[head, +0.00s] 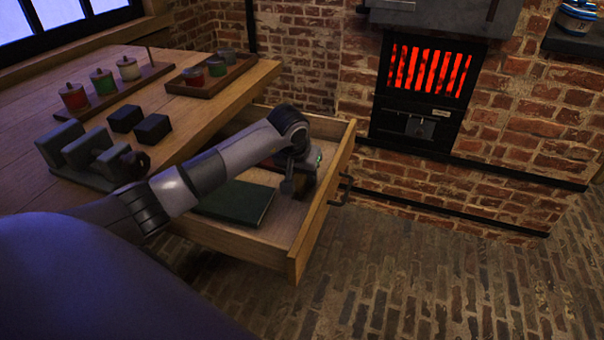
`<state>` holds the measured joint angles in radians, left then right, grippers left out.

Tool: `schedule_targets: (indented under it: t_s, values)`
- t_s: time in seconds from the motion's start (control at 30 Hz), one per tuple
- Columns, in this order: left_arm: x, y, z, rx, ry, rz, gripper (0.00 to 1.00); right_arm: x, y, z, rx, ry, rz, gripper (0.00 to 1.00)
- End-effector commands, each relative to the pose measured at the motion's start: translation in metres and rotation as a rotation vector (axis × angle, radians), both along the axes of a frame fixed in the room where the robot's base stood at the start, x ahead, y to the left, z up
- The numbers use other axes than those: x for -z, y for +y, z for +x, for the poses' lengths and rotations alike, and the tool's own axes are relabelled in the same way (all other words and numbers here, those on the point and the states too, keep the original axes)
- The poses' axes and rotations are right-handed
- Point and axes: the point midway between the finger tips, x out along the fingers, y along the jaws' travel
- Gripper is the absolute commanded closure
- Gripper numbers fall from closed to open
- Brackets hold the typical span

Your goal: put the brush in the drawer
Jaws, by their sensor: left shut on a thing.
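The wooden drawer (294,268) is pulled out from the table and open. My left arm reaches in over it from the left. My left gripper (302,186) points down inside the drawer, near its front panel and far side. It is shut on a brownish thing, which I take to be the brush; the gripper mostly hides it, and I cannot tell whether it touches the drawer floor. A dark green book (235,203) lies flat in the drawer, left of the gripper. My right gripper is not in view.
On the table (190,125) stand two wooden racks with jars (103,82) (215,72), two black blocks (152,129) and a grey metal device (90,155). A stove (428,90) glows in the brick wall behind. The floor right of the drawer is clear.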

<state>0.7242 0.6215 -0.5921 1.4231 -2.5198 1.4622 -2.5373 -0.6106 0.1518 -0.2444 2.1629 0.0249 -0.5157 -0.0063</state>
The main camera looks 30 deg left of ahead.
Motion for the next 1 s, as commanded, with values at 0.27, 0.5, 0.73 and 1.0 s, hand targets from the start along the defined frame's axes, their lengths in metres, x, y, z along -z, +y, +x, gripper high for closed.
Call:
schedule_targets:
  t_s: [0.27,0.5,0.73,1.0]
  values:
    - [0.001,0.000,0.000,0.000,0.000,0.000,0.32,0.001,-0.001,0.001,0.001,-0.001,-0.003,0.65]
    - [-0.005,0.000,0.000,0.001,0.000,-0.001,0.32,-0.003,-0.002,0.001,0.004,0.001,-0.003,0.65]
    - [-0.044,-0.003,-0.015,0.002,-0.004,0.003,0.32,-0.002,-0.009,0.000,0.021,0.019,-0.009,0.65]
    - [-0.094,-0.008,-0.036,0.001,-0.003,0.002,0.32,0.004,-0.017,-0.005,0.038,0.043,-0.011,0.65]
